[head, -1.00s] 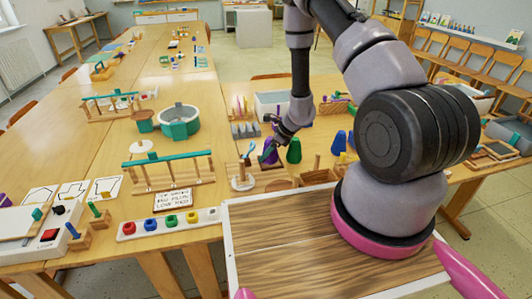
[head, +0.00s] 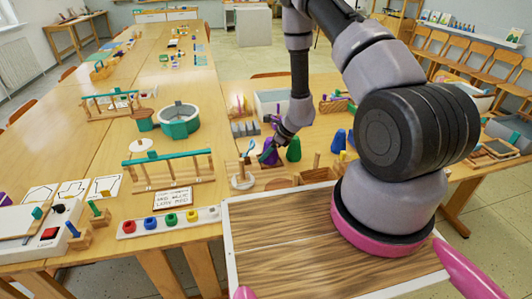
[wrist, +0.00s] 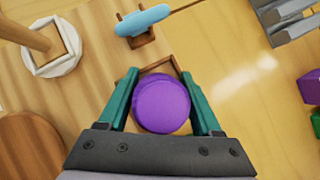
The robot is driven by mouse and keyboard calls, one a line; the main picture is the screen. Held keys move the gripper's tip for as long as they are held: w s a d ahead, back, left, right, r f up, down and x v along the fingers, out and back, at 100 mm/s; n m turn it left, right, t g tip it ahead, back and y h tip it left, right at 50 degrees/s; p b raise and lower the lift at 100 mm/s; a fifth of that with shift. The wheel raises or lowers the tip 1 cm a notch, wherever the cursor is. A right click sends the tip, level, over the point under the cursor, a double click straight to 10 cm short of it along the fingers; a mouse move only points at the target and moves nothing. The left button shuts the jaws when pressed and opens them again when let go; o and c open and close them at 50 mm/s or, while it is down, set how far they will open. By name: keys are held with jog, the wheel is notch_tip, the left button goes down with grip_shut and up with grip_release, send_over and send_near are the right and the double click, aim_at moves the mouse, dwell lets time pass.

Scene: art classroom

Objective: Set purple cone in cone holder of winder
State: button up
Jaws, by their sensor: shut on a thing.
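The purple cone (wrist: 162,103) is between the two green fingers of my gripper (wrist: 164,88), which is shut on it. In the head view the purple cone (head: 271,156) shows at my gripper (head: 267,151), behind the winder's white round base with a peg (head: 242,181). In the wrist view the cone's round top hides most of a brown square frame (wrist: 177,68) below, which looks like the cone holder. Whether the cone touches the frame I cannot tell. The white ring with a wooden peg (wrist: 52,46) is at upper left, and a blue oval piece (wrist: 142,19) is just above the frame.
A green cone (head: 293,149) and a blue cone (head: 338,143) stand to the right. Grey blocks (wrist: 288,18) are at upper right in the wrist view.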

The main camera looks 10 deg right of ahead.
jog(key=o, duration=1.6)
jog(key=v, duration=1.1)
jog(key=shift+a, duration=0.1)
jog(key=s+a+r+n, duration=0.2)
jog(key=r+n, duration=0.1)
jog(key=r, duration=0.6)
jog(key=s+a+r+n+y, duration=0.1)
jog(key=r+n, duration=0.3)
jog(key=r, duration=0.6)
jog(key=s+a+r+n, duration=0.2)
jog(key=r+n, duration=0.1)
jog(key=r, duration=0.6)
jog(key=s+d+r+n+t+h, duration=0.1)
jog(key=s+d+r+n, duration=0.1)
jog(key=s+r, duration=0.3)
jog(key=s+d+r+n+t+h, duration=0.1)
jog(key=s+d+r+n+h, duration=0.1)
jog(key=s+r+n, duration=0.2)
jog(key=s+d+r+n+t+h, duration=0.1)
jog(key=s+d+r+n+t, duration=0.1)
jog(key=s+r, duration=0.5)
jog(key=shift+s+d+n+h, duration=0.25)
jog(key=shift+s+n+h, duration=0.15)
jog(key=shift+s+n, duration=0.45)
